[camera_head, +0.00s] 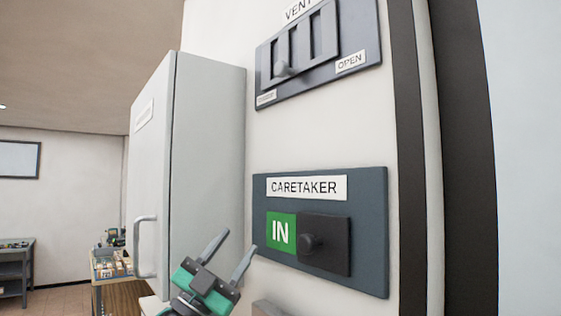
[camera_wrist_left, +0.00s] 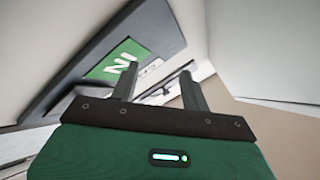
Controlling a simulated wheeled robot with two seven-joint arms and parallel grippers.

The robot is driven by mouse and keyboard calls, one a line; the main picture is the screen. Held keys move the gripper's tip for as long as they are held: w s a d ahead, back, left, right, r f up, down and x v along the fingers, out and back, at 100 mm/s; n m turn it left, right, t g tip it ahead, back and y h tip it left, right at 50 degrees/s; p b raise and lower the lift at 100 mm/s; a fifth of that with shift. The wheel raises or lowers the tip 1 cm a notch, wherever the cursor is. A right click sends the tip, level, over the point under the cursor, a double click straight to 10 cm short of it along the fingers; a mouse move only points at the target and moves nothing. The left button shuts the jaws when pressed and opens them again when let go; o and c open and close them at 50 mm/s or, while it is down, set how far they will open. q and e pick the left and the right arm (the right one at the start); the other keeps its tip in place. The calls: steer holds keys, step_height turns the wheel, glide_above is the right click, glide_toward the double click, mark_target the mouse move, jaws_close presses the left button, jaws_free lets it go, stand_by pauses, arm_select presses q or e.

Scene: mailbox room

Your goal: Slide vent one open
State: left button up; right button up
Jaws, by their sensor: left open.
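The vent panel (camera_head: 318,75) is a dark plate high on the white wall in the head view. It has upright slots and a round grey knob (camera_head: 282,69) at its lower left, near the label at the CLOSE end; the OPEN label (camera_head: 351,62) is at its right. The top of the panel is cut off. My left gripper (camera_head: 237,249) is open and empty, below the vent and left of the caretaker panel. In the left wrist view its two fingers (camera_wrist_left: 156,82) stand apart with nothing between them. My right gripper is not in view.
The caretaker panel (camera_head: 372,215) has a green IN sign (camera_head: 281,232) and a dark slider with a knob (camera_head: 312,243). A grey cabinet (camera_head: 205,130) with a handle (camera_head: 145,246) juts out at the left. A dark post (camera_head: 416,150) stands at the right.

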arm_select(q)
steer(key=s+d+r+m+g+h, duration=0.2)
steer(key=r+m+g, duration=0.3)
steer(key=s+d+r+m+g+h, duration=0.2)
steer(key=r+m+g+h, duration=0.1)
steer(key=r+m+g, duration=0.25)
steer(key=t+y, duration=0.3)
steer(key=y, duration=0.7)
glide_toward(278, 68)
steer(key=shift+m+g, duration=0.25)
steer(key=shift+m, duration=0.1)
steer(key=p+x, duration=0.2)
steer(key=x, duration=0.1)
steer(key=p+x, duration=0.2)
steer(key=x, duration=0.1)
steer(key=p+x, duration=0.3)
steer(key=shift+w+d+r, duration=0.15)
steer(key=shift+w+r, duration=0.15)
steer(key=shift+w+d+f, duration=0.15)
steer(key=shift+w+d, duration=0.25)
steer(key=shift+d, duration=0.05)
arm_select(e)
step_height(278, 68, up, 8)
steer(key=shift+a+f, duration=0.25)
arm_select(q)
steer(key=shift+c, duration=0.3)
jaws_close()
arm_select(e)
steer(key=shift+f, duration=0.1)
